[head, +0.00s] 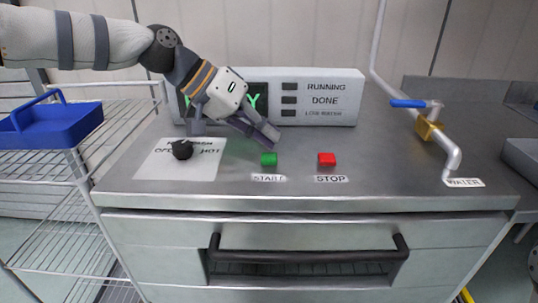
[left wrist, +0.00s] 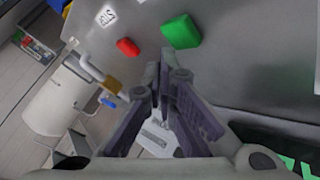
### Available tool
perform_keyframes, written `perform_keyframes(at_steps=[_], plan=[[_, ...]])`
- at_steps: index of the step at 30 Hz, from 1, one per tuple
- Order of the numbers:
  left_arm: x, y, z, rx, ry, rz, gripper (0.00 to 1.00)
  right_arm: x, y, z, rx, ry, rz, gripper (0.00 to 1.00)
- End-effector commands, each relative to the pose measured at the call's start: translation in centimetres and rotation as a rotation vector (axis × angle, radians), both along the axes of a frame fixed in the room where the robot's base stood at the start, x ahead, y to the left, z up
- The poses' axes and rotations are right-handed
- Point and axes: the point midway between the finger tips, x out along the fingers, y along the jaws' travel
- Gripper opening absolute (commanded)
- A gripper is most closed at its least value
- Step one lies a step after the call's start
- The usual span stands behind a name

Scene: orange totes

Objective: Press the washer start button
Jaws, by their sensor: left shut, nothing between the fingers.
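The green start button (head: 268,159) sits on the steel top of the washer (head: 440,188), above the label START. It also shows in the left wrist view (left wrist: 181,31), just beyond the fingertips. My left gripper (head: 270,140) is shut and empty, its fingertips above and slightly behind the green button. A small gap seems to lie between them; contact cannot be made out. The red stop button (head: 327,159) is to the right, and it shows in the left wrist view (left wrist: 127,47). My right gripper is not in view.
The display panel (head: 335,112) rises behind the buttons. A water pipe with a blue valve handle (head: 408,103) is at right. A blue basket (head: 50,126) sits on the wire rack at left.

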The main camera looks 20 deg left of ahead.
Motion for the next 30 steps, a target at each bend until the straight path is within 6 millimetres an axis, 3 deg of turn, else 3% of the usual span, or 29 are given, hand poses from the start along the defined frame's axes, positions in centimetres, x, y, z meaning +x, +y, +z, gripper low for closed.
perform_keyframes(at_steps=[30], plan=[[0.0, 0.0, -1.0, 0.000, 0.001, -0.001, 0.00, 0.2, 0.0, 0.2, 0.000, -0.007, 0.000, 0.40]])
